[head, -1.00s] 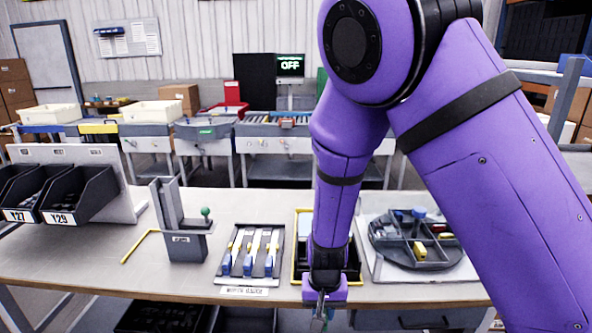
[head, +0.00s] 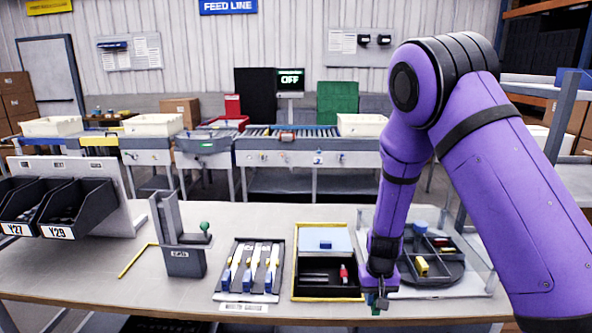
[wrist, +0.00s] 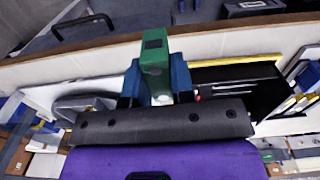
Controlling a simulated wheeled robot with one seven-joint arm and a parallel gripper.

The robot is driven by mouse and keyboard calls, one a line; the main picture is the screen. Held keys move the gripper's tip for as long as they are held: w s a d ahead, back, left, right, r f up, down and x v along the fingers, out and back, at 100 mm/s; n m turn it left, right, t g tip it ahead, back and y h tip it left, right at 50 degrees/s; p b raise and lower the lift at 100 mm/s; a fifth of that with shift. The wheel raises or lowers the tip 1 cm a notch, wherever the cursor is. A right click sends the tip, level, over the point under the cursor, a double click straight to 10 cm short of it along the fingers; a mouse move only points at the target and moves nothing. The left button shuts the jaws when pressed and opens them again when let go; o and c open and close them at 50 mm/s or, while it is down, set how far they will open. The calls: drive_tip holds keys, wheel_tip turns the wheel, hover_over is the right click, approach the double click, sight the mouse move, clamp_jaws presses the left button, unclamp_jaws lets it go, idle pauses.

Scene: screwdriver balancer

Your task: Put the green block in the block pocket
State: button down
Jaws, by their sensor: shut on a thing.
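My gripper (head: 378,298) hangs near the table's front edge, right of the yellow-rimmed tray and in front of the round divided tray. In the wrist view its blue fingers (wrist: 157,82) are shut on the green block (wrist: 154,62), an upright piece with a dark mark on its end. The block is hard to make out in the head view. The yellow-rimmed tray (head: 328,299) has a black well holding a red-ended tool and a pale panel with a blue piece behind it. I cannot tell which recess is the block pocket.
The round divided tray (head: 462,272) holds blue and yellow pieces. A rack of blue-and-white tools (head: 222,290) lies left of the yellow-rimmed tray. A grey stand with a green knob (head: 184,262) and black bins (head: 75,210) are farther left. Bare table lies between them.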

drive_tip(key=w+d+f, duration=0.1)
drive_tip(key=w+d, duration=0.2)
drive_tip(key=d, duration=0.6)
drive_tip(key=shift+d+f, duration=0.15)
drive_tip(key=shift+d, duration=0.15)
drive_tip(key=shift+w, duration=0.1)
